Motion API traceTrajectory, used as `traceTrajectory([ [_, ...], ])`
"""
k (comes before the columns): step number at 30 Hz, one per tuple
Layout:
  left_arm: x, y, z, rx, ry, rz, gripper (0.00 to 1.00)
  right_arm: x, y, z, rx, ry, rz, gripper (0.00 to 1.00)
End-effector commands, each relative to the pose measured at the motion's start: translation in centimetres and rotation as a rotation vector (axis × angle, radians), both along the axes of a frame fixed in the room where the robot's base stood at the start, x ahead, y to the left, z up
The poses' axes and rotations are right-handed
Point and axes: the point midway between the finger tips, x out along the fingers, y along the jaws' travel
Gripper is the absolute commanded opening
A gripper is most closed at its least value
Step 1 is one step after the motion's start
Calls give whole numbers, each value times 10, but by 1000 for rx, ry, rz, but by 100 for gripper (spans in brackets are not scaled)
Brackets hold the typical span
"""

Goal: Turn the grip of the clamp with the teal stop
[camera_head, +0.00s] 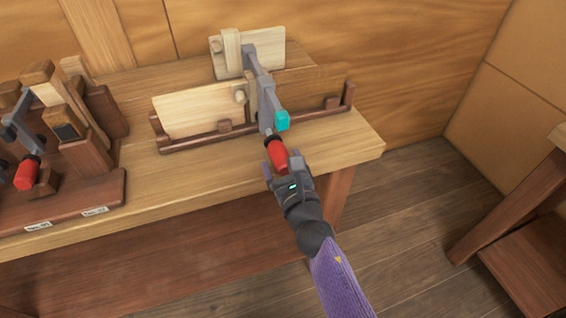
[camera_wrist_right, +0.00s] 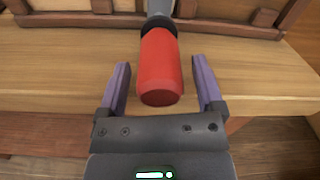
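The clamp (camera_head: 267,97) is grey, with a teal stop (camera_head: 282,120) on its bar. It sits across pale wooden boards on the bench. Its red grip (camera_head: 276,150) points toward the front edge; it also shows in the right wrist view (camera_wrist_right: 161,65). My right gripper (camera_head: 284,171) is at the grip's near end. In the right wrist view, its two purple fingers (camera_wrist_right: 161,82) are apart, one on each side of the grip's end, with visible gaps on both sides. My left gripper is not in view.
The boards stand in a dark wooden rack (camera_head: 215,136) on the bench (camera_head: 200,180). At left, a second clamp with a red grip (camera_head: 27,173) stands in a dark holder (camera_head: 100,190) with wooden blocks. Another table (camera_head: 525,195) stands at right, with bare floor between.

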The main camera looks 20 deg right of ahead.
Motion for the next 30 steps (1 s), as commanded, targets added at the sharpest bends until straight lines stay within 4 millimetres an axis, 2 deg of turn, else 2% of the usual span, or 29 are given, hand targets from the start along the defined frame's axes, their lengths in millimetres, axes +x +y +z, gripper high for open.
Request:
traceTrajectory([
  [1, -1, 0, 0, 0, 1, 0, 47, 0, 0, 0, 0, 0, 0, 73],
  [9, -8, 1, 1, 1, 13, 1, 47, 0, 0, 0, 1, 0, 0, 16],
  [11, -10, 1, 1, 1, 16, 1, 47, 0, 0, 0, 1, 0, 0, 3],
  [12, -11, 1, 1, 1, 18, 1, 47, 0, 0, 0, 1, 0, 0, 0],
  [22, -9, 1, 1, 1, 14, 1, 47, 0, 0, 0, 59, 2, 6, 0],
  [30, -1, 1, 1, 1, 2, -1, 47, 0, 0, 0, 255, 9, 25, 0],
])
